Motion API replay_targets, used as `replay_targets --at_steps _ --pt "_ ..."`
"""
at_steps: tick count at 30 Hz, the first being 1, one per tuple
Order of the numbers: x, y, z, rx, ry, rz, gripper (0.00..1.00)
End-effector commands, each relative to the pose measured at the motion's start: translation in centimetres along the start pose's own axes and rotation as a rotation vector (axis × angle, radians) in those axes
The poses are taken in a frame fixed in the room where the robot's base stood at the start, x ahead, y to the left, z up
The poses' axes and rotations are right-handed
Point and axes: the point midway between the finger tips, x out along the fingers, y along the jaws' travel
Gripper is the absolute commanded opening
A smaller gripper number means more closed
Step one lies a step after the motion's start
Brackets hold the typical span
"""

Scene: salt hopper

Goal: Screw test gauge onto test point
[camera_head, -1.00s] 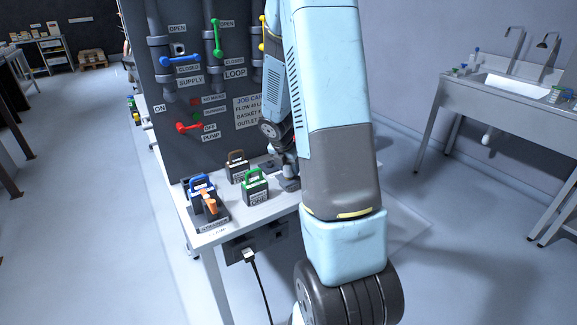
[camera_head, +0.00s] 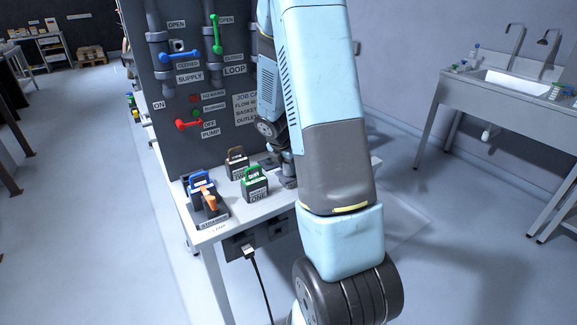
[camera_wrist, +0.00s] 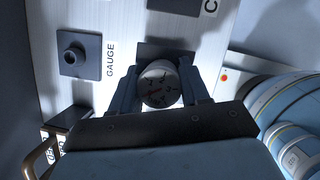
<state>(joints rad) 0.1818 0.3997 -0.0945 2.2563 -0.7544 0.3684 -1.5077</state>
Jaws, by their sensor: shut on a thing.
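The test gauge (camera_wrist: 158,88), a round grey-white dial with dark markings, sits between the two dark fingers of my gripper (camera_wrist: 160,80) in the wrist view. The gripper is shut on it. A dark square plate (camera_wrist: 165,49) shows just beyond the gauge; I cannot tell whether the gauge touches it. To the left, a dark block with a round stub (camera_wrist: 75,55) is bare, beside the printed word GAUGE. In the head view my arm hides the gauge and most of the gripper.
Blue, brown and green-handled blocks (camera_head: 255,186) stand on the white bench (camera_head: 218,233), left of my arm. The dark panel (camera_head: 165,130) behind carries pipes and coloured valve levers. A sink counter (camera_head: 485,90) stands at right. Open floor lies left.

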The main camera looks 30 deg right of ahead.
Motion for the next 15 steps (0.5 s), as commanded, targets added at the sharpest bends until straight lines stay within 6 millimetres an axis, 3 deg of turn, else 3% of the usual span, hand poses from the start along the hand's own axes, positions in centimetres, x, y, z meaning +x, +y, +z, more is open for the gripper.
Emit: replay_targets --at_steps 5,15 --pt "0.04 0.03 0.00 0.137 0.000 -0.051 0.02" --pt "0.04 0.03 -0.01 0.179 0.000 -0.066 0.02"
